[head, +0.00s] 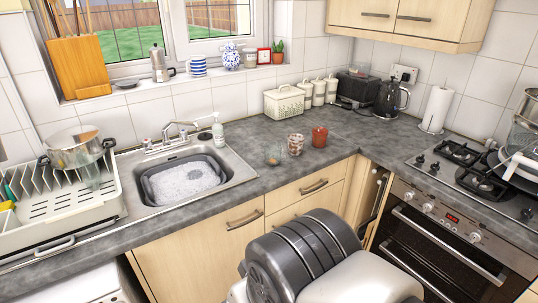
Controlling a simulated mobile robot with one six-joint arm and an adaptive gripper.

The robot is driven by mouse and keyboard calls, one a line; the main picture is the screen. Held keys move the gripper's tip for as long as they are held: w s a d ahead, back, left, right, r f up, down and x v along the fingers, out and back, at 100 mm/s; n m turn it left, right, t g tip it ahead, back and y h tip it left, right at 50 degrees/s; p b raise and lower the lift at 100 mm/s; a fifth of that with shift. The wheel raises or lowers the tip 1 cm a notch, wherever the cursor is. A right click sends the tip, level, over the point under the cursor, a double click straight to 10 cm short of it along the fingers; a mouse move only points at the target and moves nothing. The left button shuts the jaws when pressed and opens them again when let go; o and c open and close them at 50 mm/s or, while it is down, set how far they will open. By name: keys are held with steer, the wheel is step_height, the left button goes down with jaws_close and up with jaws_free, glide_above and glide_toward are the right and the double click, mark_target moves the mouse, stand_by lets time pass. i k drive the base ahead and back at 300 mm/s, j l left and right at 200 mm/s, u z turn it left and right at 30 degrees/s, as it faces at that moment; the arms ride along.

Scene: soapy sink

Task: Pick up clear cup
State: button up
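A small clear cup (273,157) stands on the grey counter (240,150) just right of the sink, near the front edge. It is see-through and hard to make out. A patterned cup (295,144) and a red-brown cup (319,137) stand to its right. Another clear glass (90,178) appears to be in the dish rack, below a steel pot. A large dark and white part of my arm (310,255) fills the lower middle, in front of the cabinets. My gripper is not visible.
The sink (215,155) holds a grey basin of suds (182,180). The dish rack (60,215) stands at left with the pot (78,150). A soap bottle (218,133) is behind the sink. A cream basket (284,103), canisters and a kettle (390,98) line the back. The hob (468,165) is at right.

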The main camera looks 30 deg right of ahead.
mark_target(273, 154)
steer(key=i+l+u, duration=0.1)
steer(key=i+l, duration=0.2)
steer(key=i+l+u, duration=0.1)
steer(key=i+l, duration=0.15)
steer(key=l, duration=0.15)
steer(key=i+l, duration=0.3)
steer(key=i+l+u, duration=0.15)
steer(key=l, duration=0.3)
steer(key=i+l+u, duration=0.1)
steer(key=i+l, duration=0.25)
steer(key=l, duration=0.1)
